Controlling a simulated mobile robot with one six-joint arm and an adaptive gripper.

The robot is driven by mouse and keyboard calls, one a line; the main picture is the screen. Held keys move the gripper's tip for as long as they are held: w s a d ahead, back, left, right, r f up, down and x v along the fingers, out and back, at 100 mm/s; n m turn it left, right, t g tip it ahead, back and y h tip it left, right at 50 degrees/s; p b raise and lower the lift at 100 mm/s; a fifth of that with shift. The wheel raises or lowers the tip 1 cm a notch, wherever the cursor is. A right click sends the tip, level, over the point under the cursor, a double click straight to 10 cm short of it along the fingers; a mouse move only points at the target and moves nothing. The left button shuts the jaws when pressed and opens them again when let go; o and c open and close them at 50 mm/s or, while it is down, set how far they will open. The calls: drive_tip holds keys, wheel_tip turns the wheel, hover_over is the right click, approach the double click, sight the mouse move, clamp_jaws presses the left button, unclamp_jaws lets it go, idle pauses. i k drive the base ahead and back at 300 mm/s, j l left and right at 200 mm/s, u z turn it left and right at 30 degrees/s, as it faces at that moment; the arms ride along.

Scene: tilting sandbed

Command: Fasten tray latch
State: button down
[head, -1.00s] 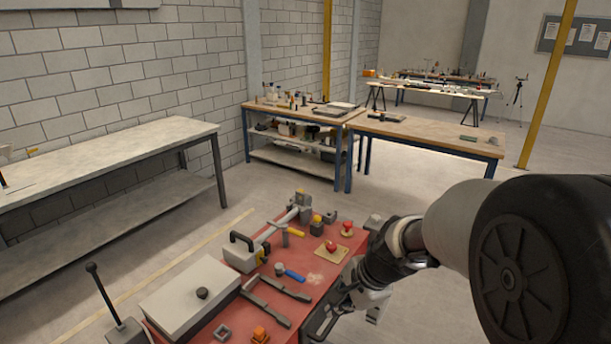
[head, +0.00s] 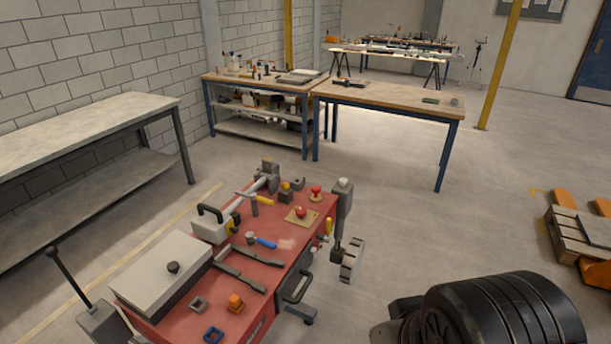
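A red-topped workbench (head: 262,270) stands in the lower middle of the head view. A flat grey lidded box (head: 150,285) with a dark round knob (head: 173,267) lies at its near left end. I cannot pick out for certain which part is the tray or its latch. A grey upright bracket (head: 343,205) with a pale top stands at the bench's right side. A dark handle (head: 296,287) is on the bench's right side. My arm's dark rounded joint fills the lower right, apart from the bench. My gripper is not in view.
A black lever (head: 68,275) rises left of the grey box. Tools and red knobs (head: 300,212) lie on the bench. A long pale table (head: 85,125) is at left, wooden tables (head: 400,95) behind, pallets (head: 580,240) at right. Floor between is clear.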

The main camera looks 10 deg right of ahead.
sight(327, 239)
drive_tip(key=i+l, duration=0.4)
drive_tip(key=i, duration=0.2)
drive_tip(key=i+l+u, duration=0.1)
drive_tip(key=i+l, duration=0.3)
drive_tip(key=i, duration=0.15)
drive_tip(key=i+l, duration=0.4)
drive_tip(key=i, duration=0.2)
